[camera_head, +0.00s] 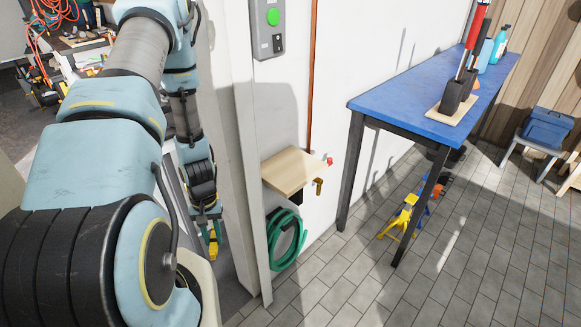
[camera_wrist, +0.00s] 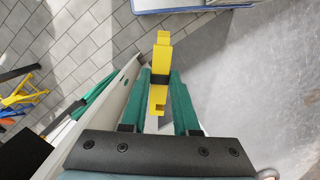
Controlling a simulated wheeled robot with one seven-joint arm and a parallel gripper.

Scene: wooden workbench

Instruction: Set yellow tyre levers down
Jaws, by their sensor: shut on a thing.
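My gripper (camera_head: 211,232) hangs low at the left of the head view, beside the white wall's end post. In the wrist view its two green fingers (camera_wrist: 161,88) are shut on the yellow tyre levers (camera_wrist: 161,50). The levers have a black band around their middle and stick out past the fingertips. In the head view only a small yellow part of them (camera_head: 213,252) shows below the fingers. Grey floor shows beneath them, and no surface touching them can be made out.
The white end post (camera_head: 250,190) stands close right of my gripper. Beyond it are a small wooden shelf (camera_head: 292,170), a coiled green hose (camera_head: 285,238) and a blue-topped table (camera_head: 420,100). A blue-edged object (camera_wrist: 190,5) lies at the wrist view's top. Yellow stands (camera_head: 402,216) are under the table.

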